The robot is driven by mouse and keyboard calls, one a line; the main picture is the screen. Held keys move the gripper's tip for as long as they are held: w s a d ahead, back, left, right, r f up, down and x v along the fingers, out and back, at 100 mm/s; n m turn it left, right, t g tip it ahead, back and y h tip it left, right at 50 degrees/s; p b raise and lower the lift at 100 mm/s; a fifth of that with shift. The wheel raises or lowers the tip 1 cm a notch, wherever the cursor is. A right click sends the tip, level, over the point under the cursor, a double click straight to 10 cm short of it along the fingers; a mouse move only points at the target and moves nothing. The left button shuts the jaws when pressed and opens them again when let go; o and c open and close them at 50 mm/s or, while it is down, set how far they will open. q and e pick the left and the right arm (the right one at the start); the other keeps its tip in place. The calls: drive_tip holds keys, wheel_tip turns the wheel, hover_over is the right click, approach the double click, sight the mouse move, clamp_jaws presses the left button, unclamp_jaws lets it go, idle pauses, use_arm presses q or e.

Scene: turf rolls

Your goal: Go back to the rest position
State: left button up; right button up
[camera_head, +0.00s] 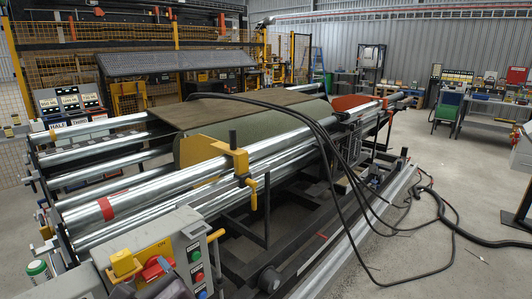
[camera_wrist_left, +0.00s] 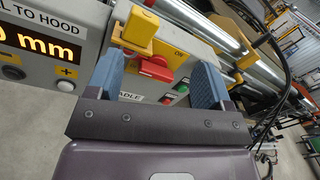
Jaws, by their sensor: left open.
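My left gripper shows in the left wrist view (camera_wrist_left: 157,88), with its two blue-grey fingers apart and nothing between them. Beyond the fingers is a grey control box with a red rotary switch (camera_wrist_left: 155,69) on a yellow plate and a yellow block (camera_wrist_left: 139,28) above it. In the head view a dark part of my left gripper (camera_head: 150,288) shows at the bottom edge, in front of the control box (camera_head: 172,232). The box carries the red switch (camera_head: 157,267) and green, red and blue buttons (camera_head: 197,274). I cannot see my right gripper.
A roller machine with long steel rollers (camera_head: 110,196) and a green turf roll (camera_head: 250,117) fills the middle. Black hoses (camera_head: 325,150) drape over it to the floor. A display panel (camera_wrist_left: 45,40) is at the wrist view's left. Open floor (camera_head: 440,165) lies right.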

use_arm(q)
drive_tip(key=w+d+f+n+t+h, duration=0.1)
drive_tip(key=d+f+n+h, duration=0.1)
drive_tip(key=f+n+h, duration=0.45)
drive_tip(key=w+d+f+n+t+h, duration=0.2)
drive_tip(key=d+f+n+h, duration=0.1)
drive_tip(key=f+n+h, duration=0.4)
drive_tip(key=s+a+f+n+g, duration=0.2)
drive_tip(key=s+a+f+n, duration=0.2)
drive_tip(key=s+f, duration=0.3)
drive_tip(key=s+a+f+n+g, duration=0.2)
drive_tip(key=s+a+f+n, duration=0.2)
drive_tip(key=s+f, duration=0.4)
drive_tip(key=shift+s+a+y, duration=0.45)
drive_tip(key=shift+s+a, duration=0.4)
drive_tip(key=shift+s, duration=0.05)
drive_tip(key=shift+r+n, duration=0.1)
drive_tip(key=shift+n, duration=0.15)
